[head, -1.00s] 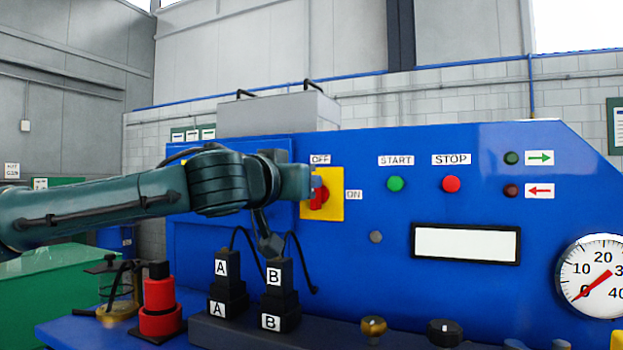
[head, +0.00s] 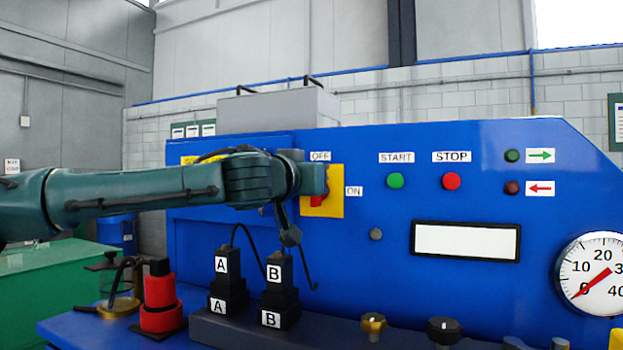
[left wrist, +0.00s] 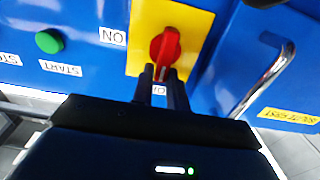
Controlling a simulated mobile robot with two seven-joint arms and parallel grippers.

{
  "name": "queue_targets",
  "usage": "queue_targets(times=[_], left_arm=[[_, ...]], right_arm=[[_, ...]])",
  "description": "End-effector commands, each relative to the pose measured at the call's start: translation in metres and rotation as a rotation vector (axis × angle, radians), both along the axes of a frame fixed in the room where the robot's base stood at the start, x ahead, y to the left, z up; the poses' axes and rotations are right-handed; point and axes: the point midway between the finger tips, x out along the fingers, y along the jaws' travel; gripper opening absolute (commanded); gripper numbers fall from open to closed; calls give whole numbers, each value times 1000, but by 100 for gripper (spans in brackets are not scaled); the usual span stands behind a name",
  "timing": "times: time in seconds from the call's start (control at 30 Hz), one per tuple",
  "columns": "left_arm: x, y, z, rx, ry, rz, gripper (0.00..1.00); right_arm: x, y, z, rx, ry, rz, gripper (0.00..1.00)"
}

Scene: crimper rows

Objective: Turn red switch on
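The red switch (head: 316,201) sits on a yellow plate (head: 336,205) on the blue machine front, mostly hidden behind my left gripper (head: 322,182) in the head view. The left wrist view shows the red switch (left wrist: 165,45) whole, its white-marked handle pointing down towards the partly covered OFF label. The ON label (left wrist: 113,37) is to its left there. My left gripper's dark fingertips (left wrist: 164,72) are on either side of the handle's end. I cannot tell whether they press on it. My right gripper is not in view.
Green START (head: 395,181) and red STOP (head: 451,181) buttons are right of the switch. Black A (head: 226,285) and B (head: 279,290) blocks stand below the arm. A metal handle (left wrist: 263,75) sticks out beside the plate in the wrist view.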

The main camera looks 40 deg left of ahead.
Motion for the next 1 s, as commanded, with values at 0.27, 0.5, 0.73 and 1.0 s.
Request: queue_targets(times=[0.27, 0.5, 0.73, 1.0], left_arm=[[0, 0, 0, 0, 0, 0, 0], [0, -1, 0, 13, 5, 0, 0], [1, -3, 1, 100, 34, 0, 0], [2, -7, 0, 310, 101, 0, 0]], right_arm=[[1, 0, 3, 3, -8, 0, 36], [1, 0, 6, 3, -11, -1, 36], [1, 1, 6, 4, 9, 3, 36], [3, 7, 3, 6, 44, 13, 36]])
